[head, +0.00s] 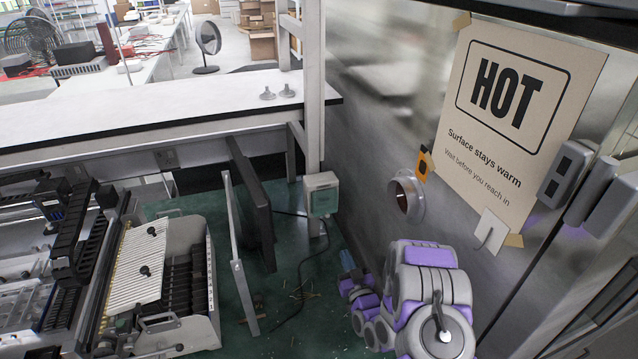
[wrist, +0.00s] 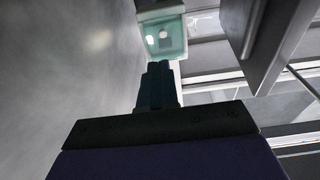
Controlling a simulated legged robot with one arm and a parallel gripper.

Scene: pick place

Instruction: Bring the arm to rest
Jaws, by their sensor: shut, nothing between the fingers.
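My arm, grey and purple, is folded low at the bottom right of the head view. My gripper (head: 347,260) shows there as a small bluish tip beyond the arm's wrist, over the green floor and close to the metal wall. In the wrist view my gripper (wrist: 158,70) has its dark fingers together with nothing between them. It points toward a pale green box (wrist: 160,38), which also shows on the post in the head view (head: 321,195). The gripper appears apart from the box.
A metal wall (head: 370,110) with a HOT sign (head: 520,110) and a round port (head: 406,196) stands at the right. A white bench (head: 180,105) crosses the back. Machinery (head: 160,285) fills the left. A dark upright panel (head: 252,205) stands on the green floor (head: 290,285).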

